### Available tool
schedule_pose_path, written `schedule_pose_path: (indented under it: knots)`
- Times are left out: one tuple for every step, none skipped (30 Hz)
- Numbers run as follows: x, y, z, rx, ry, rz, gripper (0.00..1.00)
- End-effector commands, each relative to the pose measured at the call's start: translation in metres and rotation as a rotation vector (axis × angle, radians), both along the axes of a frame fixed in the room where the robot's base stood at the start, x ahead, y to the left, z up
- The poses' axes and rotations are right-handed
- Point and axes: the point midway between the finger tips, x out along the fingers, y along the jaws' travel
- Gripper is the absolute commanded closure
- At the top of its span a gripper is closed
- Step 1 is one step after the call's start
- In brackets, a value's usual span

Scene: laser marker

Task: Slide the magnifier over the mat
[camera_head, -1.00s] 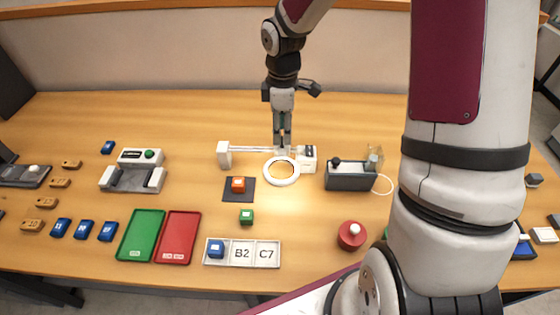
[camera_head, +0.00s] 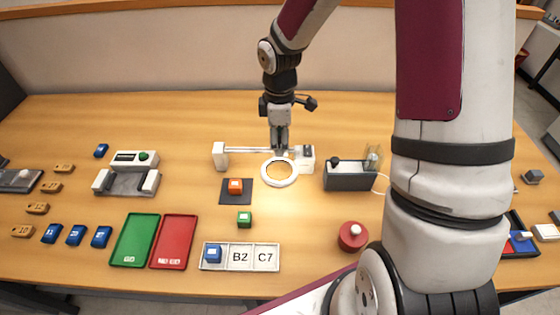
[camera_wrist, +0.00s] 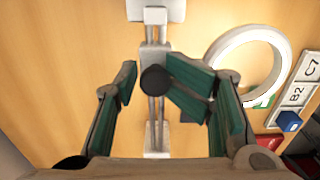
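The magnifier (camera_head: 266,181) is a white ring lens on a slider, to the right of the dark mat (camera_head: 226,200) and not over it. Its rail (camera_head: 247,150) runs between two white end blocks. An orange cube (camera_head: 235,186) sits on the mat. My gripper (camera_head: 280,150) points down at the rail, behind the ring. In the wrist view, the open fingers (camera_wrist: 152,82) straddle the black knob (camera_wrist: 157,79) on the rail. The right finger is close to the knob; contact cannot be told. The ring also shows there at right (camera_wrist: 222,50).
A green cube (camera_head: 244,219) stands in front of the mat. Farther forward is a white tray (camera_head: 240,269) with a blue cube and B2, C7 slots. Green (camera_head: 135,240) and red (camera_head: 174,242) trays lie left. A grey box (camera_head: 349,178) stands right of the rail.

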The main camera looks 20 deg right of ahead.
Motion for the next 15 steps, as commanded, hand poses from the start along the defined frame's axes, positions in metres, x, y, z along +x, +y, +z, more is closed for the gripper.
schedule_pose_path:
  knots:
    - [0.004, -0.002, 0.000, -0.001, -0.010, -0.002, 0.79]
    - [0.004, -0.002, 0.000, -0.002, -0.011, -0.002, 0.79]
    - [0.005, -0.002, 0.000, -0.001, -0.013, -0.002, 0.78]
    - [0.005, -0.002, 0.000, -0.001, -0.013, -0.003, 0.78]
    - [0.005, -0.002, 0.000, -0.001, -0.013, -0.003, 0.78]
    - [0.006, -0.002, 0.000, -0.002, -0.014, -0.003, 0.78]
    - [0.006, -0.002, 0.000, -0.002, -0.014, -0.002, 0.77]
    - [0.007, -0.001, 0.000, -0.001, -0.015, -0.002, 0.77]
    - [0.008, 0.001, 0.000, -0.001, -0.016, -0.002, 0.77]
    - [0.009, 0.002, 0.000, -0.001, -0.016, -0.002, 0.77]
    - [0.010, 0.004, 0.000, -0.001, -0.016, -0.002, 0.77]
    - [0.010, 0.006, 0.000, -0.002, -0.017, -0.002, 0.76]
    - [0.011, 0.007, 0.000, -0.002, -0.017, -0.002, 0.76]
    - [0.012, 0.009, 0.000, -0.002, -0.017, -0.002, 0.76]
    - [0.013, 0.011, 0.000, -0.002, -0.017, -0.001, 0.76]
